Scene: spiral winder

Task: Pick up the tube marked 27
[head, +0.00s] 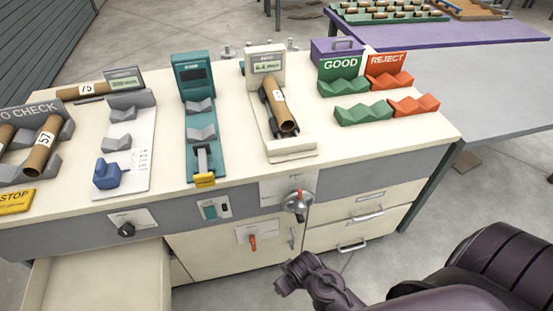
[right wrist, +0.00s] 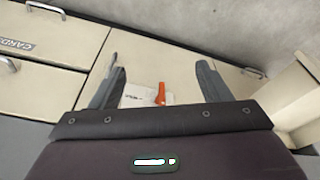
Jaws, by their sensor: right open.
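A brown cardboard tube (head: 285,118) with a white label lies tilted in the dark cradle of the cream device with a display (head: 266,65). Its label is too small to read surely. A tube marked 57 (head: 40,158) rests on the grey "TO CHECK" rack at the left. Another tube (head: 70,94), whose label looks like 75, lies behind it. No label clearly reads 27. My right gripper (head: 284,282) is low in front of the bench, apart from the tubes. In the right wrist view, its fingers (right wrist: 163,82) are spread and empty. My left gripper is not in view.
A teal device (head: 194,75) and a grey-and-blue fixture (head: 125,140) stand between the rack and the cream device. Green GOOD (head: 341,68) and orange REJECT (head: 388,68) racks are empty at the right. A drawer (head: 100,275) stands open at lower left.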

